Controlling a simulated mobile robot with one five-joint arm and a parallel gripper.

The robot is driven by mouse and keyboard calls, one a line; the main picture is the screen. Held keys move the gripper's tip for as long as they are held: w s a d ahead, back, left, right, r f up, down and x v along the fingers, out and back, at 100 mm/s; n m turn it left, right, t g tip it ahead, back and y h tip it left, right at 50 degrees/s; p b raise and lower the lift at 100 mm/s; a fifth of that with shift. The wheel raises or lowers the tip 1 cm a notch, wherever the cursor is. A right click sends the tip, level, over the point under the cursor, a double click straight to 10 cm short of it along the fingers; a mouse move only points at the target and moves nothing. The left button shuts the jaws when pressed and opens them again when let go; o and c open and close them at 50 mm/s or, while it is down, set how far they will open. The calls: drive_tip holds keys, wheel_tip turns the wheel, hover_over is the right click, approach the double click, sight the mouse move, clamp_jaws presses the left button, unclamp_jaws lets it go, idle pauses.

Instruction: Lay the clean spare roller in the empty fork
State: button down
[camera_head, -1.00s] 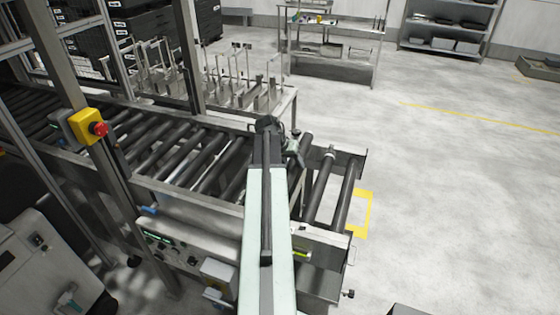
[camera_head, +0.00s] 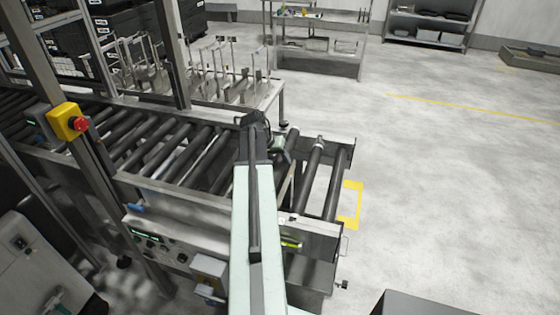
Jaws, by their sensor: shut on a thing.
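My gripper (camera_head: 262,137) is at the far end of my pale green arm, low over the roller conveyor (camera_head: 150,178). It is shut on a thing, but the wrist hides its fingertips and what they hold. Dark rollers lie across the conveyor. Near its right end, one dark roller (camera_head: 291,143) shows just right of the gripper. A roller with a light collar (camera_head: 313,173) and an end roller (camera_head: 337,184) lie further right. I cannot tell which roller is the clean spare. The empty fork cannot be made out; my arm covers part of the conveyor there.
A yellow box with a red button (camera_head: 68,122) is on a post at left. A rack with upright prongs (camera_head: 228,80) stands behind the conveyor. A grey box (camera_head: 430,303) is at the lower right. The floor (camera_head: 450,170) at right is clear, with yellow markings.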

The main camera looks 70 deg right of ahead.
drive_tip(key=shift+f+b, duration=2.45)
drive_tip(key=shift+f, duration=0.15)
drive_tip(key=shift+a, duration=0.15)
drive_tip(key=shift+f+b, duration=0.85)
drive_tip(key=shift+b, duration=0.05)
drive_tip(key=c, duration=0.7)
unclamp_jaws()
drive_tip(key=shift+o, duration=0.2)
drive_tip(key=shift+r, duration=0.1)
